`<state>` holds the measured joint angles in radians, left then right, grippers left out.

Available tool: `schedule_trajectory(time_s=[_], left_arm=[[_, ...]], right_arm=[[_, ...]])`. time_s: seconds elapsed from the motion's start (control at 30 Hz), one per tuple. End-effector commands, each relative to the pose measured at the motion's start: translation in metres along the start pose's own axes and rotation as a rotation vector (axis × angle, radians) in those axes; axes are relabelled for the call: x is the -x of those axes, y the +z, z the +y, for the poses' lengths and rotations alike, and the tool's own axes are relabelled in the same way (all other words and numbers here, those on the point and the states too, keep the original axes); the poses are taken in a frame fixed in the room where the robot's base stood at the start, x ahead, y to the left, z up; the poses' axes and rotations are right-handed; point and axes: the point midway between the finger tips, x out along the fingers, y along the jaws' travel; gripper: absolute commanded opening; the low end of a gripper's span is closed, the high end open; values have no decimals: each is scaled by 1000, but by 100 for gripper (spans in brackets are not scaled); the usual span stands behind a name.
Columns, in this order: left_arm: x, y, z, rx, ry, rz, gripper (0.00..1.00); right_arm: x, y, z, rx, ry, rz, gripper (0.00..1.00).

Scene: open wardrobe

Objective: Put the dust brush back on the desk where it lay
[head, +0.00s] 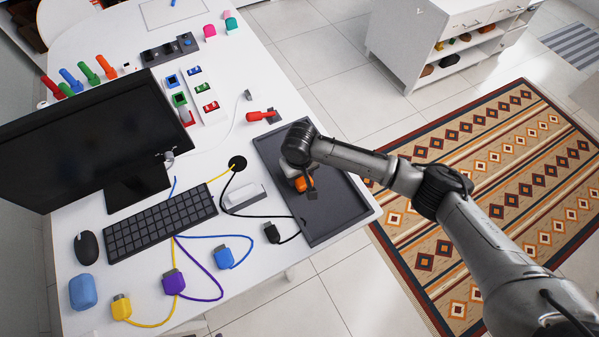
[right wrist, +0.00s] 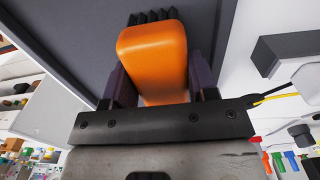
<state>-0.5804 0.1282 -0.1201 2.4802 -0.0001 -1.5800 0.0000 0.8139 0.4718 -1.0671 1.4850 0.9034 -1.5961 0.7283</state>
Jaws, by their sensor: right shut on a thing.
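The dust brush (head: 304,183) has an orange body and, in the right wrist view (right wrist: 153,55), dark bristles at its far end. My right gripper (head: 302,180) is shut on it, with one dark finger on each side of the orange body. They are over the dark tray (head: 325,218) at the right edge of the white desk (head: 218,62). My wrist hides part of the brush and tray in the head view. I cannot tell whether the brush touches the tray. My left gripper is not in view.
A white block (head: 243,197) and a black cable plug (head: 271,233) lie left of the tray. A red-handled item (head: 260,116) lies behind it. The keyboard (head: 161,222) and monitor (head: 85,130) stand farther left. The tray's near part is clear.

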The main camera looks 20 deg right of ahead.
Motion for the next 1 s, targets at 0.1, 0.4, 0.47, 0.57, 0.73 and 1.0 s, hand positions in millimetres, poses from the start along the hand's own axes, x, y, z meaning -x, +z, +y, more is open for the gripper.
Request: schedule_trajectory(time_s=[0.1,0.4,0.47,0.57,0.73,1.0], left_arm=[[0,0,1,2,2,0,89],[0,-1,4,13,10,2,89],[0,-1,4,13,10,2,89],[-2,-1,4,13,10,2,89],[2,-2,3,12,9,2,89],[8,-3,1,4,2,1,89]], right_arm=[[0,0,0,0,0,0,62],[0,0,0,0,0,0,78],[0,0,0,0,0,0,78],[2,0,0,1,0,1,78],[23,-1,0,2,-1,2,78],[74,-1,-1,1,-1,2,78]])
